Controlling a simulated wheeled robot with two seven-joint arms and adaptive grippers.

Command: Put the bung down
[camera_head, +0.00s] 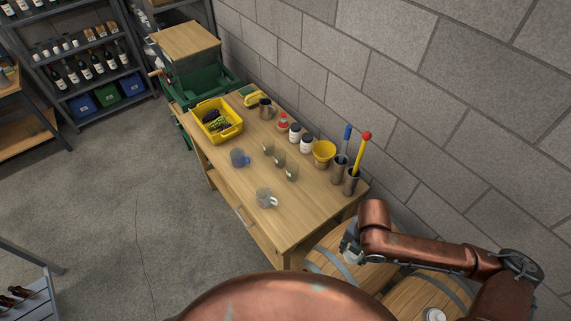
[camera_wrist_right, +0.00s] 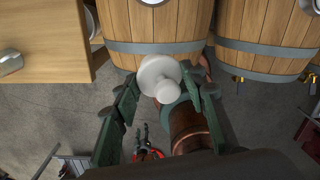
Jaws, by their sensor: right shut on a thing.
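My right gripper (camera_head: 351,250) is shut on a pale, whitish bung (camera_head: 351,258) and holds it near the front corner of the table, over the barrel side. In the right wrist view the bung (camera_wrist_right: 160,74) sits between the two green-grey fingers of that gripper (camera_wrist_right: 163,86). It appears there in front of a wooden barrel (camera_wrist_right: 155,25), apart from the table edge. I cannot tell how high the bung is above the barrel.
Another barrel (camera_head: 410,299) stands at the right. A block wall (camera_head: 400,90) runs behind.

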